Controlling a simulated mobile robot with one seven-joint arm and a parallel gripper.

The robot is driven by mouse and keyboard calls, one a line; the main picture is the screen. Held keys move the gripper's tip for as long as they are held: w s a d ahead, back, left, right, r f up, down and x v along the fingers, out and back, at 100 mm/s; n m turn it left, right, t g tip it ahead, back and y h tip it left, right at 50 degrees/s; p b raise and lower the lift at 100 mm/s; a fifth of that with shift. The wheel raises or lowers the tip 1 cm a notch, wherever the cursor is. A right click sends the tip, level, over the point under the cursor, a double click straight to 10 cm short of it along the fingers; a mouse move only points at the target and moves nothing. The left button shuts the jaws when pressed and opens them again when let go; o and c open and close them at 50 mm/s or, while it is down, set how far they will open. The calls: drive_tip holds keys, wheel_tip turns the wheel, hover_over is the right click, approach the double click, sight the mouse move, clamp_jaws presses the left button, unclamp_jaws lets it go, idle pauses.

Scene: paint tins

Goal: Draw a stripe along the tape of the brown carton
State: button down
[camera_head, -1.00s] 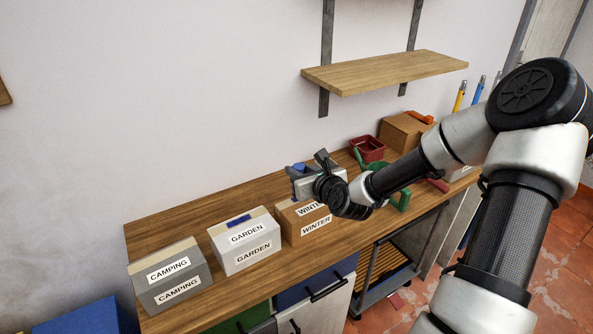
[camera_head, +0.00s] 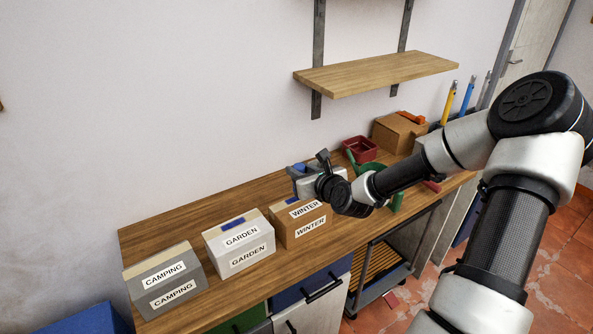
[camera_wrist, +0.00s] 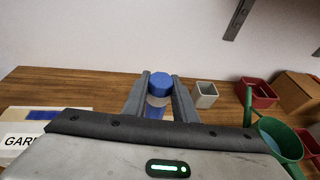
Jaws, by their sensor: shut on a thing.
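The brown carton (camera_head: 283,227) stands on the workbench with WINTER labels on its top and front. A short blue stripe (camera_head: 292,202) shows on the pale tape along its top. My gripper (camera_head: 298,175) is above and just behind the carton in the head view. In the wrist view my gripper (camera_wrist: 160,84) is shut on a blue-capped marker (camera_wrist: 159,77), held between the two fingers. The marker's lower end is hidden, so I cannot tell whether it touches anything. The brown carton is hidden in the wrist view behind my gripper's body.
A white GARDEN carton (camera_head: 219,242) with a blue stripe on its tape and a grey CAMPING carton (camera_head: 145,283) stand to the left. A grey cup (camera_wrist: 206,97), red bin (camera_head: 361,149) and green watering can (camera_head: 373,169) are to the right. A shelf (camera_head: 380,72) hangs above.

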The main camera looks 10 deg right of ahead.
drive_tip(key=shift+w+d+f, duration=0.1)
drive_tip(key=shift+d+f, duration=0.15)
drive_tip(key=shift+d, duration=0.35)
drive_tip(key=shift+d, duration=0.1)
drive_tip(key=shift+w+d+p, duration=0.3)
drive_tip(key=shift+d+p, duration=0.1)
drive_tip(key=shift+d, duration=0.4)
drive_tip(key=shift+a, duration=0.1)
drive_tip(key=shift+s+a, duration=0.2)
drive_tip(key=shift+a, duration=0.3)
drive_tip(key=shift+s+a, duration=0.15)
drive_tip(key=shift+a, duration=0.35)
drive_tip(key=shift+a, duration=0.15)
drive_tip(key=shift+s+a, duration=0.3)
drive_tip(key=shift+a, duration=0.55)
drive_tip(key=shift+a, duration=0.1)
drive_tip(key=shift+s+a+p, duration=0.3)
drive_tip(key=shift+a, duration=0.5)
